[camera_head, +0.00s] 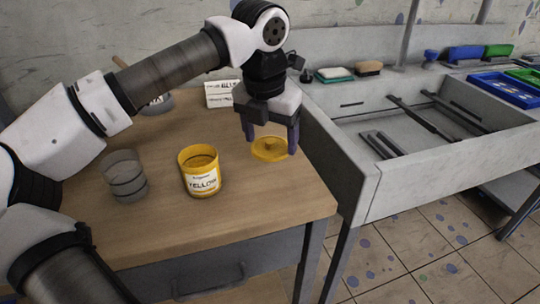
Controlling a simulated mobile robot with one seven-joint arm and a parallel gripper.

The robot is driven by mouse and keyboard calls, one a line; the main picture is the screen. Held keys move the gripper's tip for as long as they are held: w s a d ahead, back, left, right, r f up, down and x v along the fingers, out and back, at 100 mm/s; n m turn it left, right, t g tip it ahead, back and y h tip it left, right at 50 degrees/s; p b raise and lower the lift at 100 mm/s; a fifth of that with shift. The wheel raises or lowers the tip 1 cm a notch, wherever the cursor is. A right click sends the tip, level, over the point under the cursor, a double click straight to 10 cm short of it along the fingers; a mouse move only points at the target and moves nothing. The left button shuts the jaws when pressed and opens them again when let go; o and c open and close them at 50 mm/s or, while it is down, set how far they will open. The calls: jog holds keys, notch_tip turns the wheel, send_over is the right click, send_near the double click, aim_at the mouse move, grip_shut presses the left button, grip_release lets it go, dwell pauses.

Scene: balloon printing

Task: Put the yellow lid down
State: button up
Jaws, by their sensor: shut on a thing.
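The yellow lid (267,153) is a round disc with a small knob on top, at the right side of the wooden table (250,205). My gripper (271,142) points down over it with a finger on each side and is shut on the lid. The lid looks level. I cannot tell whether it touches the table or hangs just above it. The open yellow jar (202,181), labelled "YELLOW", stands upright to the left of the lid, apart from it.
A clear grey-banded cup (126,178) stands left of the jar. The table's front right is clear.

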aim_at(269, 147)
jog(key=shift+f, duration=2.35)
jog(key=shift+f+b, duration=0.2)
jog(key=shift+b, duration=0.1)
jog(key=o, duration=0.9)
jog(key=shift+o, duration=0.2)
jog(key=shift+r, duration=0.1)
jog(key=r, duration=0.4)
jog(key=s+r, duration=0.1)
jog(key=r, duration=0.3)
jog(key=r+p, duration=0.1)
jog(key=r, duration=0.3)
jog(key=shift+s+a, duration=0.3)
jog(key=shift+a, duration=0.1)
